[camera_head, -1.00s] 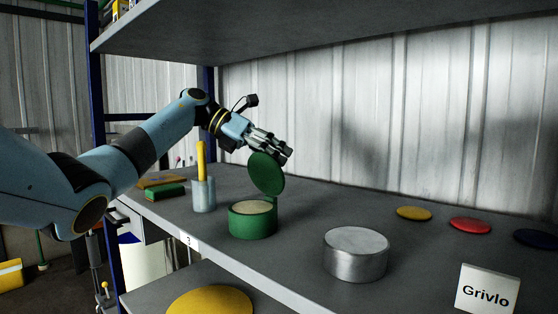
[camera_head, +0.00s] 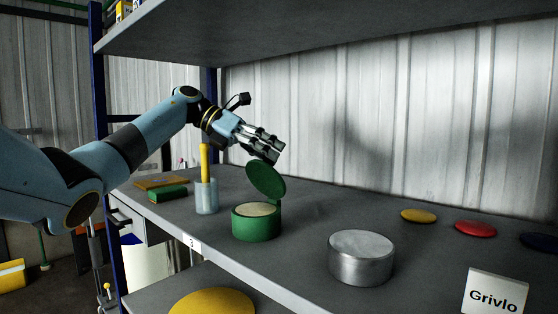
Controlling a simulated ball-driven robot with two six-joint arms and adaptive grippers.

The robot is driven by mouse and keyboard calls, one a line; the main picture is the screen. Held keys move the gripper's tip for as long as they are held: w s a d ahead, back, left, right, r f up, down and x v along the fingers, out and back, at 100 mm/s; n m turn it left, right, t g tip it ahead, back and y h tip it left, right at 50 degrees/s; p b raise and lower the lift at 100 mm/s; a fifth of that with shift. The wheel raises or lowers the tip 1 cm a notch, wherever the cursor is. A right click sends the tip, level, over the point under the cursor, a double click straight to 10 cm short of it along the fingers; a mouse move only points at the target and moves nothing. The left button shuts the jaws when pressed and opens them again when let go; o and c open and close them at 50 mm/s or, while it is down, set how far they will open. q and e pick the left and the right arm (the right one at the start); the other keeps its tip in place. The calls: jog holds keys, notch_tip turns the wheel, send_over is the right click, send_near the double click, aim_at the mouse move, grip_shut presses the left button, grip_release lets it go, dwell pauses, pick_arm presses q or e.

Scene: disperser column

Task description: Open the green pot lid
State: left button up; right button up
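The green pot (camera_head: 257,225) stands on the grey shelf, with pale contents showing in its open mouth. Its green lid (camera_head: 266,181) is swung up and tilted at the back of the rim. My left gripper (camera_head: 276,156) is just above and behind the lid's top edge. I cannot tell whether it touches the lid. Its fingers lie close together in this view, and whether they are open or shut is unclear. My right gripper is not in view.
A cup (camera_head: 206,196) with a yellow stick stands left of the pot. A metal tin (camera_head: 361,257) stands to the right, near a "Grivlo" sign (camera_head: 495,293). An upper shelf (camera_head: 300,25) hangs overhead.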

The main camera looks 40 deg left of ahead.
pick_arm(q)
jog(key=v, duration=0.9)
jog(key=shift+a, duration=0.3)
jog(key=shift+f, duration=0.1)
